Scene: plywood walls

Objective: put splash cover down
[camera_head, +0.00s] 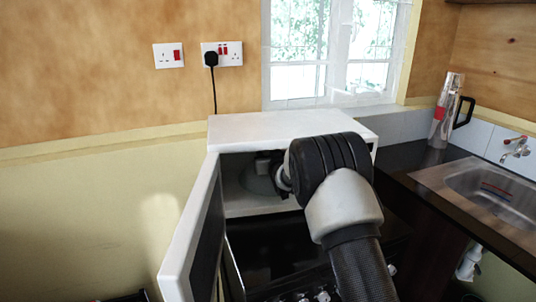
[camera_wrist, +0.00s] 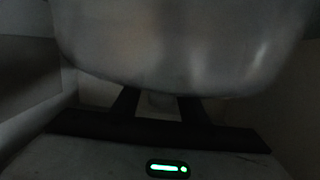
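The splash cover (camera_head: 257,183) is a pale, rounded cover inside the open white microwave (camera_head: 240,130). In the wrist view the cover (camera_wrist: 180,50) fills the upper part as a large, grey, dim dome. My gripper (camera_wrist: 158,102) reaches into the microwave; its two dark fingers stand on either side of a small pale knob at the cover's near edge and appear closed on it. In the head view my gripper (camera_head: 264,166) is partly hidden by my wrist. The dim light hides the exact finger contact and whether the cover touches the microwave floor.
The microwave door (camera_head: 192,235) is swung open toward the front left. A metal sink (camera_head: 490,195) and dark counter (camera_head: 415,160) lie to the right. A socket (camera_head: 222,53) is on the wall.

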